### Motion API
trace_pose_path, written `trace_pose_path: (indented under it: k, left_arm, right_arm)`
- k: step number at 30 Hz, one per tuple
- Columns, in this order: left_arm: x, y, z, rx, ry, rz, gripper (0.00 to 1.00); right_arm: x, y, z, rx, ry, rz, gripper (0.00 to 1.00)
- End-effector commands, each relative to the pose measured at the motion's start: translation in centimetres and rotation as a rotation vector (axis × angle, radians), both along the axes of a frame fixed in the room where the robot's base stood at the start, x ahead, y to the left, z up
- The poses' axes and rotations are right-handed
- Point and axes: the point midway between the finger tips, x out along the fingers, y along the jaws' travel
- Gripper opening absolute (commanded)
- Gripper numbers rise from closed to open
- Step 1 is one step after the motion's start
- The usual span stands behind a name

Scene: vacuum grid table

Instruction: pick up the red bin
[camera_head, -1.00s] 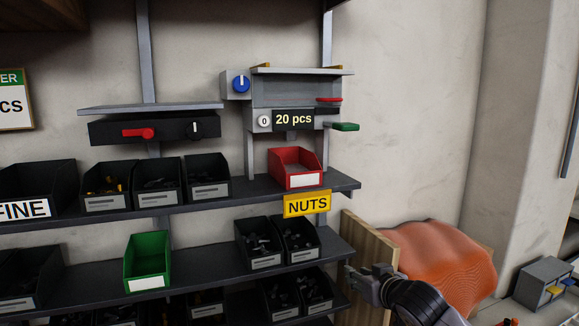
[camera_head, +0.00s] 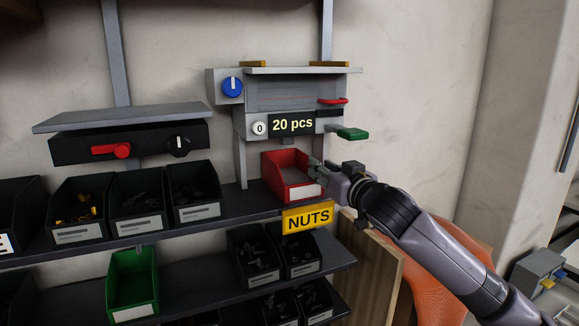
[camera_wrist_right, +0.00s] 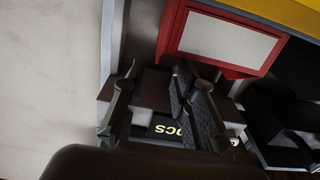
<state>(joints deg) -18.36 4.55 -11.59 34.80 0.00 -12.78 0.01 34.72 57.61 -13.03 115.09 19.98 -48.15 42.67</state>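The red bin (camera_head: 283,180) stands on the upper shelf beneath the dispenser, with a white label on its front. My right gripper (camera_head: 315,170) is at the bin's right side, its fingertips close to the right wall. In the right wrist view the bin (camera_wrist_right: 222,36) is at the top, just beyond the fingers. There the fingers of my right gripper (camera_wrist_right: 165,80) are spread apart with nothing clearly held. I cannot tell whether a finger touches the bin. My left gripper is not in view.
The dispenser with the "20 pcs" display (camera_head: 292,124) hangs above the bin. A green lever (camera_head: 352,134) sticks out above my gripper. The yellow NUTS sign (camera_head: 307,217) is on the shelf edge below. Black bins (camera_head: 194,188) stand to the left, a green bin (camera_head: 133,282) lower.

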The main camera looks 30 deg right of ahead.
Motion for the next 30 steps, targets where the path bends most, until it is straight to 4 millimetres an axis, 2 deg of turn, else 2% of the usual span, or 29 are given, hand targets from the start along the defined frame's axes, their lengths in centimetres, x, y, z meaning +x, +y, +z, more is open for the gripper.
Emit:
trace_pose_path:
  k: [1, 4, 8, 16, 21, 30]
  left_arm:
    - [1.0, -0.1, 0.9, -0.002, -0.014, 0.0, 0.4]
    - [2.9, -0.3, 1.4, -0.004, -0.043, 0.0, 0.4]
    - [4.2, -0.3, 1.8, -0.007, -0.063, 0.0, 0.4]
    - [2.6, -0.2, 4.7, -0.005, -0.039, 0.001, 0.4]
    - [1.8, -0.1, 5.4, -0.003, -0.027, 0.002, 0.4]
    - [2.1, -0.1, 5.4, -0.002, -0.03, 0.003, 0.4]
  right_arm:
    - [0.8, -0.1, 0.4, 0.003, 0.0, -0.001, 0.26]
    - [1.9, -0.1, 0.3, 0.002, -0.001, 0.0, 0.26]
    - [2.5, -0.2, 0.1, 0.001, 0.0, -0.001, 0.26]
    - [5.4, -0.6, 0.7, 0.001, 0.001, -0.001, 0.26]
    - [7.2, -0.7, 0.4, 0.001, 0.0, 0.0, 0.26]
    - [7.5, -0.7, 0.0, -0.001, 0.0, 0.001, 0.26]
